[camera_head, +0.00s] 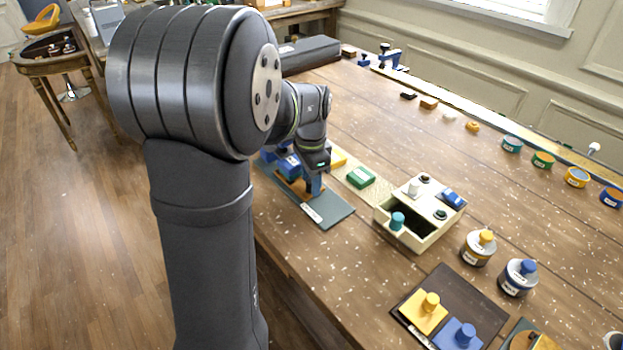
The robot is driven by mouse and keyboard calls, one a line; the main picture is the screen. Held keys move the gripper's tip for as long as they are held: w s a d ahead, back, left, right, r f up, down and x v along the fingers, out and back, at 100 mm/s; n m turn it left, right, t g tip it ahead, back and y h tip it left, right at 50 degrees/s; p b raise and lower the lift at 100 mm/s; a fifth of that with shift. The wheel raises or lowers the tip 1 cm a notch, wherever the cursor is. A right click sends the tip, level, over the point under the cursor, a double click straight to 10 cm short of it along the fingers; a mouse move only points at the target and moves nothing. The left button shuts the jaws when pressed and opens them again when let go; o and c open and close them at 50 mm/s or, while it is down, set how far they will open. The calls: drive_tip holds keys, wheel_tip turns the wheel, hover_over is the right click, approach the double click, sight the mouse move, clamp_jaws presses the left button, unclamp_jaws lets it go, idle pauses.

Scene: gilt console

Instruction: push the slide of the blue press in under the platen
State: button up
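The blue press (283,160) stands near the left edge of the table, partly hidden behind my arm. A brown slide (292,188) sticks out from its front, over a dark teal mat (338,209). My gripper (314,183) is low at the outer end of the slide, beside or on a blue upright part there. Whether it touches that part, and whether its fingers are open or shut, is too small to tell. The platen and the inner end of the slide are hidden by the arm.
A green block (360,177) lies right of the press. A cream box (420,232) with an open compartment stands further right. Two round jars (478,248) and a dark tray (410,307) with yellow and blue knobbed blocks are nearer.

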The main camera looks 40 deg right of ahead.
wheel_tip(320, 180, up, 18)
drive_tip(key=shift+f, duration=0.25)
idle(0.4)
drive_tip(key=s+d+f+t+y, duration=0.1)
drive_tip(key=s+d+y, duration=0.1)
drive_tip(key=d+y, duration=0.35)
drive_tip(key=shift+h, duration=0.65)
drive_tip(key=x, duration=1.1)
drive_tip(key=d+x, duration=0.1)
drive_tip(key=x, duration=0.4)
drive_tip(key=shift+w+f, duration=0.25)
drive_tip(key=shift+f, duration=0.25)
